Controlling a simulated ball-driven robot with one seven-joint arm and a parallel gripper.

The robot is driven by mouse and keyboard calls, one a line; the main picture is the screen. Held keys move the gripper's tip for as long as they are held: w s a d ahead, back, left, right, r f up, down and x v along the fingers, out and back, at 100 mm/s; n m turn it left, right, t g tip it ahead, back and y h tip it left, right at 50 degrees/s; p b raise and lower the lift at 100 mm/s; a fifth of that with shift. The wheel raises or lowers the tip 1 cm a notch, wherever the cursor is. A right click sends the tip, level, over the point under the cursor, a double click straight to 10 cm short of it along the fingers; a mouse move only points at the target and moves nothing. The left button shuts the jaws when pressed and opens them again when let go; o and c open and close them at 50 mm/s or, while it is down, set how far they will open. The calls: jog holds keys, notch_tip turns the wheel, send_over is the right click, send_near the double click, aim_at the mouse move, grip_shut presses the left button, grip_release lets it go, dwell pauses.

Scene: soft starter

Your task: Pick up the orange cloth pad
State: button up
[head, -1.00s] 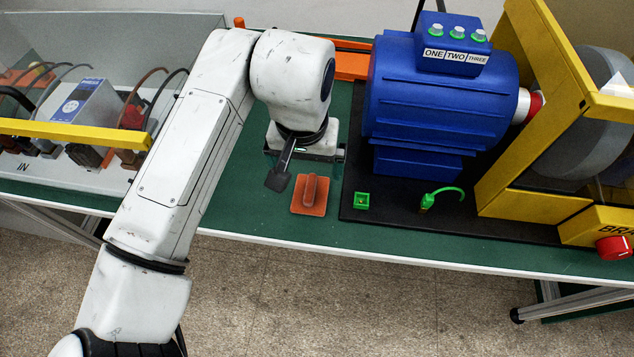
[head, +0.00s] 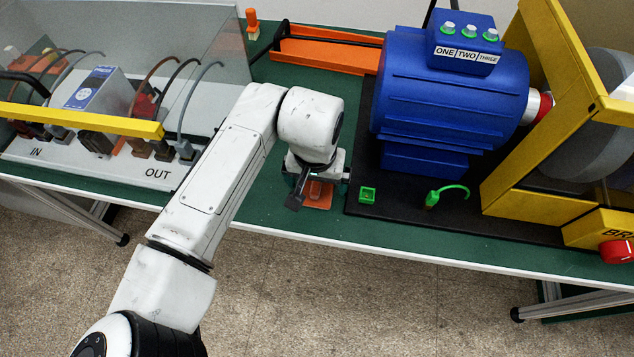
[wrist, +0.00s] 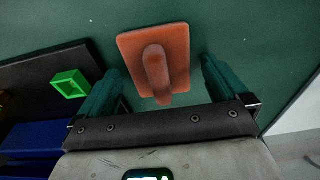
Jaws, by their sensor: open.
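The orange cloth pad (head: 318,203) lies on the green table top, partly hidden by my gripper in the head view. In the wrist view the pad (wrist: 178,52) is a flat orange square with a raised rounded handle along its middle. My gripper (wrist: 161,84) is open, with one teal finger on each side of the pad's handle end. Nothing is between the fingers except the view of the pad below. I cannot tell how high the fingers are above the table. In the head view my gripper (head: 312,196) is over the pad.
A black mat (head: 400,212) with the blue motor (head: 445,100), a small green block (head: 367,194) and a green hooked piece (head: 446,194) lies to the right. A clear-walled box (head: 200,80) stands left. An orange tray (head: 330,55) is behind. The table's front edge is close.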

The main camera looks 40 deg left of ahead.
jog(key=c, duration=1.1)
jog(key=shift+o, duration=0.2)
jog(key=shift+r, duration=0.1)
jog(key=shift+r, duration=0.65)
jog(key=s+a+r+b, duration=0.2)
jog(key=s+a+r, duration=0.4)
jog(key=s+r, duration=0.5)
jog(key=shift+s+r+b, duration=0.3)
jog(key=shift+s, duration=0.5)
